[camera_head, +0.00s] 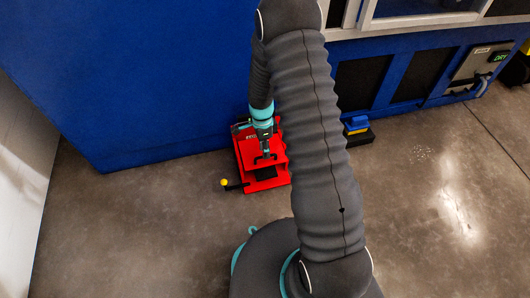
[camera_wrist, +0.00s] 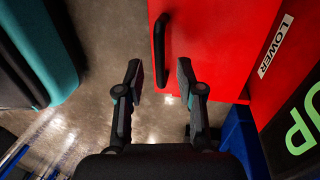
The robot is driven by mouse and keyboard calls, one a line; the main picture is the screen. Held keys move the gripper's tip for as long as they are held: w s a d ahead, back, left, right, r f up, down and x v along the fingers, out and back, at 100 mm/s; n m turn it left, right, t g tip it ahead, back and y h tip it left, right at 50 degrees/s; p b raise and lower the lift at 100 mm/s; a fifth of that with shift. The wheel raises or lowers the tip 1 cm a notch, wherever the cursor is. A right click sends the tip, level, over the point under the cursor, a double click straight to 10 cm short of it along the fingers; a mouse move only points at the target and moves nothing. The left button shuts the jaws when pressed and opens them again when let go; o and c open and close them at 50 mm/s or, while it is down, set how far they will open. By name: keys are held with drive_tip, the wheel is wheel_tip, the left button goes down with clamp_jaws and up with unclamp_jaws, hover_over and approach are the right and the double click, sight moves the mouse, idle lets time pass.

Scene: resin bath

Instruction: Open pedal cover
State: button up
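The red pedal unit (camera_head: 282,178) stands on the floor against the blue machine, partly hidden by my arm in the head view. A black panel with a green "UP" (camera_wrist: 301,138) is at the right. My gripper (camera_wrist: 159,80) is open, its two fingers on either side of the handle's near end, with visible gaps. In the head view, my gripper (camera_head: 265,150) hangs just over the unit. The cover appears closed.
A black lever with a yellow knob (camera_head: 224,182) sticks out left of the unit. A blue and yellow pedal (camera_head: 357,126) stands on the floor to the right. The blue machine wall (camera_head: 130,80) rises behind. The concrete floor (camera_head: 430,190) at the right is clear.

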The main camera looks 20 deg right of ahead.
drive_tip(key=shift+s+f, duration=0.15)
drive_tip(key=shift+f, duration=0.6)
drive_tip(key=shift+c, duration=0.2)
clamp_jaws()
drive_tip(key=shift+r, duration=0.1)
